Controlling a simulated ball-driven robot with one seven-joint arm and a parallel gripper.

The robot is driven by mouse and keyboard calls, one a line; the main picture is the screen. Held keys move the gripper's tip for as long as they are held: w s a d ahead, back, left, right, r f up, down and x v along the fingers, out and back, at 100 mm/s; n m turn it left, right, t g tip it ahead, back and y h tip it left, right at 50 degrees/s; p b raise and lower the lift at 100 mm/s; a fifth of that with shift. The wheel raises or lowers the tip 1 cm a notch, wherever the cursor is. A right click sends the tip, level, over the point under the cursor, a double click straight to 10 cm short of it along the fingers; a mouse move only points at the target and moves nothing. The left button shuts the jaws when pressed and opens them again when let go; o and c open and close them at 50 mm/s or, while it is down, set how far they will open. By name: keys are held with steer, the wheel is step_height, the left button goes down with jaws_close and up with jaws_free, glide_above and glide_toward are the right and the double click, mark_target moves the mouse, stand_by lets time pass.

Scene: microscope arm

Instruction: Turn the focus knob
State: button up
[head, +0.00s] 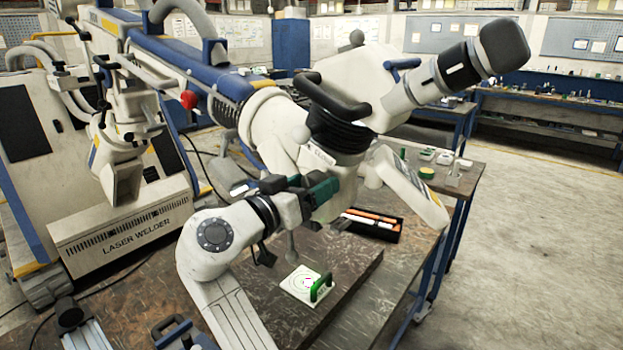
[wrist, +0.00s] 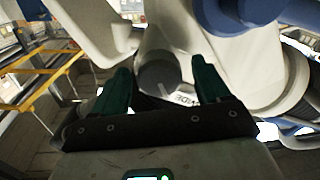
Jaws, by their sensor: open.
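The microscope (head: 365,85) is a white unit with a dark eyepiece, hanging on a jointed arm over the bench. It also fills the top of the wrist view (wrist: 260,70). A dark grey round knob (wrist: 158,74), apparently the focus knob, sits on its white housing in the wrist view. My gripper (wrist: 162,76) is open, with one green finger on each side of the knob. I cannot tell whether either finger touches it. In the head view my gripper (head: 325,187) is against the lower part of the microscope, and the knob is hidden there.
The laser welder cabinet (head: 130,225) stands at the left. Below my gripper, a white target card (head: 297,283) with a green handle lies on a dark plate on the bench. An orange-and-black tray (head: 372,224) is behind it. Open floor lies at the right.

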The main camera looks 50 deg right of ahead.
steer(key=shift+d, duration=0.4)
steer(key=c, duration=1)
steer(key=shift+f, duration=0.1)
